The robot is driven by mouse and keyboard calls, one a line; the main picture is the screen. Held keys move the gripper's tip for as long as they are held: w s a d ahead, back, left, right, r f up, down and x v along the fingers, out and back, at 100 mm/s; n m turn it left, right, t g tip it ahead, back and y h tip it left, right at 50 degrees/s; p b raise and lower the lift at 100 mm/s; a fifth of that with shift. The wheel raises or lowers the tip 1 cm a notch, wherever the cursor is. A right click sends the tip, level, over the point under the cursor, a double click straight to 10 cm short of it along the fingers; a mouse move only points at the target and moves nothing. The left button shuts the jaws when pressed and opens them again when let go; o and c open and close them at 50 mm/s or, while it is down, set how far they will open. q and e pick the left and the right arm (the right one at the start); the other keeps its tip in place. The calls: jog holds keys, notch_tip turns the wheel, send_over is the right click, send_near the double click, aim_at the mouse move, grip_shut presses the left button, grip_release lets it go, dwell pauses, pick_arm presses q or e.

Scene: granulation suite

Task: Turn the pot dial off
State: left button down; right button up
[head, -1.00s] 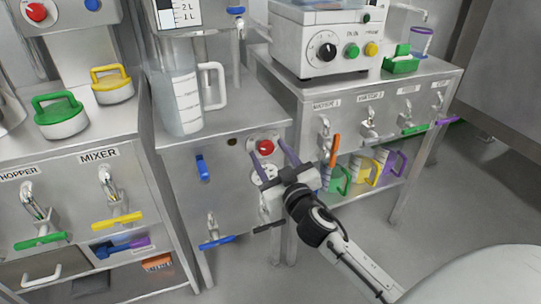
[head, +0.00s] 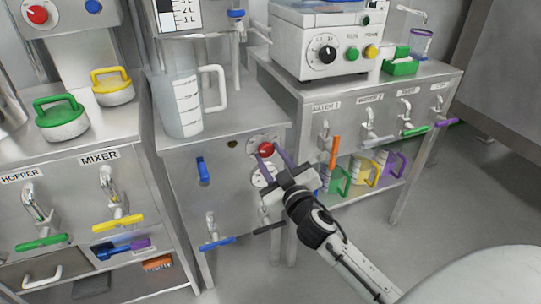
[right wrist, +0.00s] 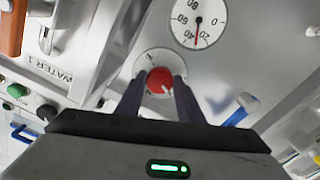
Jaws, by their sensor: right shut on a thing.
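The pot dial is a red knob (head: 266,149) on a pale round plate on the front of the middle steel cabinet. It also shows in the right wrist view (right wrist: 160,79), with a white pointer mark toward its lower right. My right gripper (head: 269,152) is at the dial, one finger on each side of it, shut on the red knob. The fingers also show in the right wrist view (right wrist: 160,88). My left gripper is not in view.
A round gauge (right wrist: 199,22) sits close to the dial. A blue handle (head: 203,169) is to its left, with blue (head: 217,243) and black (head: 268,228) tap handles below. A clear jug (head: 184,100) stands on the cabinet top. An orange tap handle (head: 334,152) is close to my right gripper.

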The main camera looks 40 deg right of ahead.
jog(key=shift+n, duration=0.9)
jog(key=shift+n+p, duration=0.55)
jog(key=shift+n, duration=0.35)
jog(key=n, duration=0.2)
jog(key=shift+n+p, duration=0.3)
jog(key=shift+n, duration=1.2)
jog(key=shift+n+p, duration=0.35)
jog(key=shift+n, duration=0.25)
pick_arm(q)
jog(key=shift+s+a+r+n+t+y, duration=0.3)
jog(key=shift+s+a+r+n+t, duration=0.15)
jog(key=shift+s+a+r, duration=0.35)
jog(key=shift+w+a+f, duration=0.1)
pick_arm(e)
jog(key=shift+n, duration=0.4)
jog(key=o, duration=1.1)
jog(key=shift+c, duration=0.2)
